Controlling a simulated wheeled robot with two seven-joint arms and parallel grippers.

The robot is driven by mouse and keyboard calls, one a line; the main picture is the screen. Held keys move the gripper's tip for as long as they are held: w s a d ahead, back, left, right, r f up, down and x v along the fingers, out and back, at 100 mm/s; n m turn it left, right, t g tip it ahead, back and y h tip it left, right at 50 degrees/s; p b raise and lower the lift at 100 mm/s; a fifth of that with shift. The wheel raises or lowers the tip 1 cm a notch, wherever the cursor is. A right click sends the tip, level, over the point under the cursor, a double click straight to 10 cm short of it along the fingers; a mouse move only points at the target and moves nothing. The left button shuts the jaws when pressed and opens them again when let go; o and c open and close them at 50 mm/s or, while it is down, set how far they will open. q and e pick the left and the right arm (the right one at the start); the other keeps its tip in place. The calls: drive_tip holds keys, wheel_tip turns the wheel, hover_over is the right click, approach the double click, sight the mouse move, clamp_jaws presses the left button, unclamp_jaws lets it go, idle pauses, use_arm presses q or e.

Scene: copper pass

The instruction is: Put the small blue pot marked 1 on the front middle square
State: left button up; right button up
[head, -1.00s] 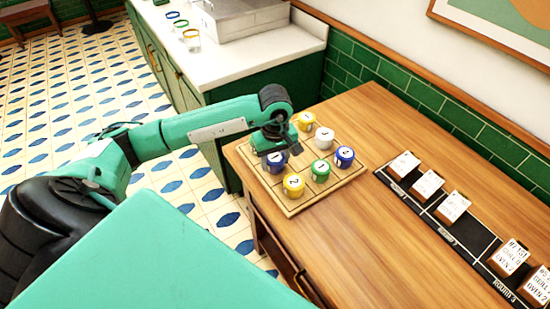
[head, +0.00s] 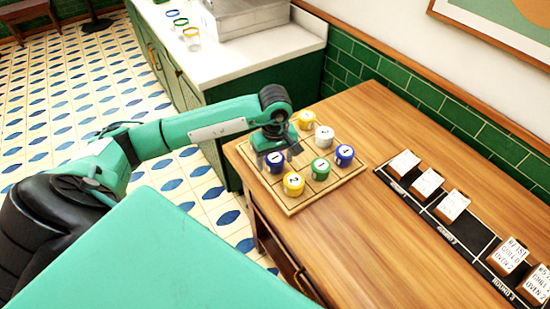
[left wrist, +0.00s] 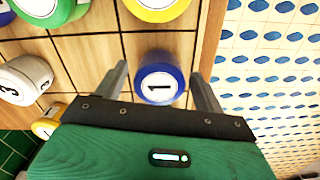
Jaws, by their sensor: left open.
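The small blue pot marked 1 (head: 276,162) stands upright on the front middle square of the wooden board (head: 297,208). It also shows in the left wrist view (left wrist: 160,80), with its number facing up. My left gripper (head: 272,153) is over this pot and open. In the left wrist view the gripper's two fingers (left wrist: 160,72) are on either side of the pot, with gaps on both sides. A second blue pot (head: 344,156) stands at the board's far right corner. My right gripper is not in view.
A yellow pot marked 2 (head: 293,184), a green pot (head: 320,169), a white pot (head: 324,138) and another yellow pot (head: 306,120) stand close by on the board. A black rack with cards (head: 450,228) lies to the right. Bare tabletop lies between.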

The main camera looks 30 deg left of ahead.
sight(275, 158)
use_arm(q)
wheel_tip(275, 158, up, 10)
drive_tip(key=b, duration=0.2)
drive_tip(key=shift+r+b, duration=0.15)
drive_tip(key=shift+b, duration=0.25)
drive_tip(key=shift+r, duration=0.75)
